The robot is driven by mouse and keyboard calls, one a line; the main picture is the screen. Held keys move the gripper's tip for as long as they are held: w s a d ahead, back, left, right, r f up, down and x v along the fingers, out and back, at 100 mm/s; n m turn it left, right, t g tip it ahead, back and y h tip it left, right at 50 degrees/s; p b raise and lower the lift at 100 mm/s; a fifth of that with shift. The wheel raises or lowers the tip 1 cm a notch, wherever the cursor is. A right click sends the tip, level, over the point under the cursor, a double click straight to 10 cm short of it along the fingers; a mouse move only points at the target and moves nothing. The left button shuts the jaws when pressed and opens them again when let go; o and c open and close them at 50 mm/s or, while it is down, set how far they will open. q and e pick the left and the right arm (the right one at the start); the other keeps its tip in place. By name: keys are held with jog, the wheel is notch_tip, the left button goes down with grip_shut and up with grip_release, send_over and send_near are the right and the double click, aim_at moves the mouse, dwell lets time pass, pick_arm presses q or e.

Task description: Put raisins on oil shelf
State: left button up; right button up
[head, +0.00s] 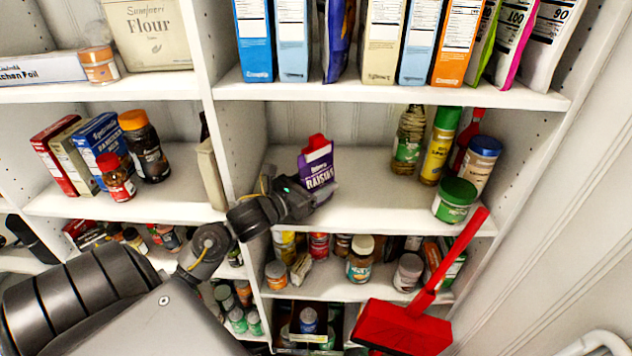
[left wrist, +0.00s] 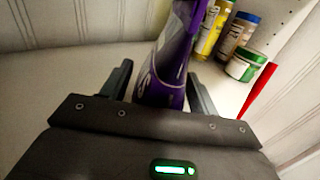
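The raisins package (head: 317,168), purple and white with a red top, stands on the left part of the middle shelf (head: 370,205), the one with the oil bottle (head: 409,138). My left gripper (head: 318,196) is at its lower front, and hides its base. In the left wrist view the purple package (left wrist: 168,75) stands between the two fingers of the left gripper (left wrist: 161,72). A gap shows between the left finger and the package, so the gripper looks open around it. My right gripper is not in view.
A yellow bottle (head: 440,145), a blue-capped jar (head: 477,163) and a green tub (head: 455,200) stand at the shelf's right. The shelf's middle is clear. Boxes and bags stand above, jars below. A red dustpan-like tool (head: 405,328) is at the lower right.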

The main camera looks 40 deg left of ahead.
pick_arm(q)
jog(key=shift+r, duration=0.15)
jog(key=s+b, duration=0.1)
jog(key=s, duration=0.1)
jog(key=s+b, duration=0.1)
jog(key=s, duration=0.1)
jog(key=s+a+b, duration=0.1)
jog(key=s, duration=0.2)
jog(key=shift+f, duration=0.2)
jog(key=shift+s+r, duration=0.1)
jog(key=shift+s, duration=0.15)
